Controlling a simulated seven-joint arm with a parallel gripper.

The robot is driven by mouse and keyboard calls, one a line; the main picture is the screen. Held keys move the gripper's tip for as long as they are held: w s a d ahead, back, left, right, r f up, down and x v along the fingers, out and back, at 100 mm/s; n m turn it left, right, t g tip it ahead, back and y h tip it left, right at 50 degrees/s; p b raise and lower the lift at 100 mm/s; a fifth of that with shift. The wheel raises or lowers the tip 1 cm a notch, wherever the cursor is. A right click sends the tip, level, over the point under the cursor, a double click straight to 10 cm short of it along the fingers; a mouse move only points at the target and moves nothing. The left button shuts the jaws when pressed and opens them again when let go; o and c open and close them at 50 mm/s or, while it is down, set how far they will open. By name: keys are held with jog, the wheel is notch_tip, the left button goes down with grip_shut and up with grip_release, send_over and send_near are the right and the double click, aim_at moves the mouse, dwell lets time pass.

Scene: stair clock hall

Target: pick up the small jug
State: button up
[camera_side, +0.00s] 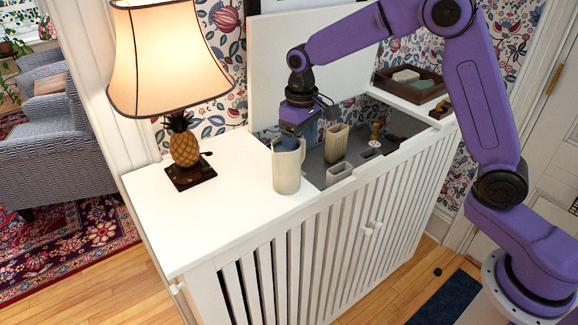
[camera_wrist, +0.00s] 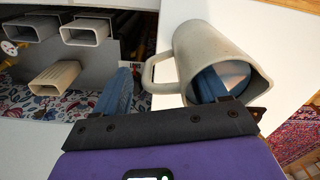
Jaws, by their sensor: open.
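The small jug (camera_side: 288,172) is pale cream with a loop handle. It stands on the white cabinet top, close to the edge of the open compartment. In the wrist view the jug (camera_wrist: 196,42) shows its open mouth toward me and its handle on the left. My gripper (camera_side: 297,126) is at the jug's rim. In the wrist view my gripper (camera_wrist: 166,86) is open, with one blue finger inside the mouth and the other outside, beyond the handle. The wall and handle lie between the fingers. I cannot tell whether either finger touches the jug.
The open compartment (camera_side: 315,163) holds several pale rectangular vessels, one of them a ribbed beige one (camera_side: 336,143). The raised white lid (camera_side: 300,65) stands behind. A lit pineapple lamp (camera_side: 184,145) stands left; a wooden tray (camera_side: 409,88) lies right. The cabinet top (camera_side: 215,215) is clear front left.

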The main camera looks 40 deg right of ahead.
jog(key=shift+c, duration=0.4)
grip_shut()
jog(key=shift+r, duration=0.25)
jog(key=shift+r, duration=1.45)
jog(key=s+d+r, duration=0.3)
jog(key=s+r, duration=0.6)
jog(key=s, duration=0.4)
jog(key=shift+s+r, duration=0.2)
jog(key=shift+r, duration=0.1)
jog(key=shift+s, duration=0.1)
